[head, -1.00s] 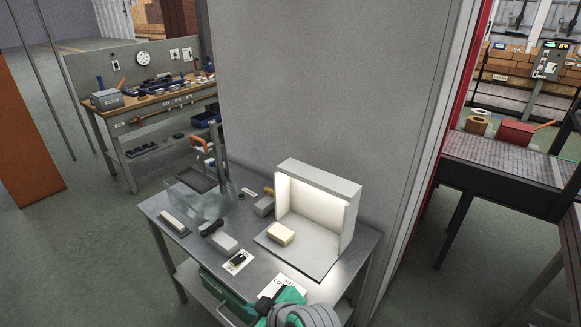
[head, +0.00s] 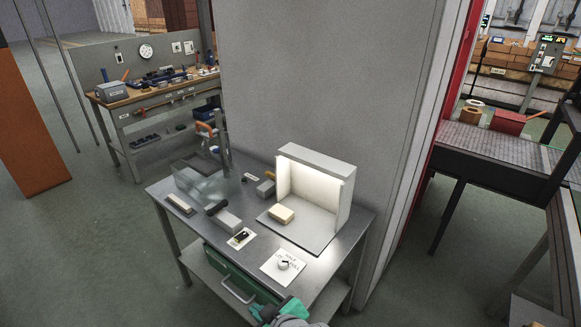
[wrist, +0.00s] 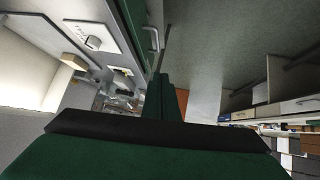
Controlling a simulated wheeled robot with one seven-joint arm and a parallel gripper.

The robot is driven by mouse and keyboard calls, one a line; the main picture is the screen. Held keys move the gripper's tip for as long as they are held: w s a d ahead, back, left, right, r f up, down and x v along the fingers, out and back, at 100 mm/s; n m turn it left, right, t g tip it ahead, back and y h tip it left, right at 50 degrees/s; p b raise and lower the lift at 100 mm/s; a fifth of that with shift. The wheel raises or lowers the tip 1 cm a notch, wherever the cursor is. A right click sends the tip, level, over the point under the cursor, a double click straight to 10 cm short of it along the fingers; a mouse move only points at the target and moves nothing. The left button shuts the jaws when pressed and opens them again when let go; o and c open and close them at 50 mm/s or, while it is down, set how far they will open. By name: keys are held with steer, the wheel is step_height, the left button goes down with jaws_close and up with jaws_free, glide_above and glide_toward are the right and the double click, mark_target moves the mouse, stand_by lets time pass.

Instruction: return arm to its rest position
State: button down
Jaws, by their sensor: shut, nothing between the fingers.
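My gripper (head: 262,312) shows in teal at the bottom edge of the head view, in front of the metal table (head: 312,287). In the wrist view its dark green fingers (wrist: 164,88) are together, with nothing seen between them. My gripper is apart from the items on the table. Part of my arm is cut off by the bottom of the head view.
A lit white booth (head: 316,158) holds a beige block (head: 281,215). A white card (head: 284,267) with a small round item lies near the table's front. A green drawer (head: 240,280) with a handle is below. A clear guard (head: 196,182) stands at the left.

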steer(key=s+d+f+m+t+h, duration=0.4)
steer(key=s+d+f+m, duration=0.25)
steer(key=s+f, duration=0.5)
steer(key=s+r+m+t+h, duration=0.1)
steer(key=s+r, duration=0.1)
steer(key=s, duration=0.7)
steer(key=s+d+r+m+t, duration=0.1)
steer(key=s+r+t, duration=0.1)
steer(key=s, duration=0.7)
steer(key=shift+d+r+m+t+h, duration=0.3)
steer(key=shift+r+m+h, duration=0.1)
steer(key=shift+r, duration=0.4)
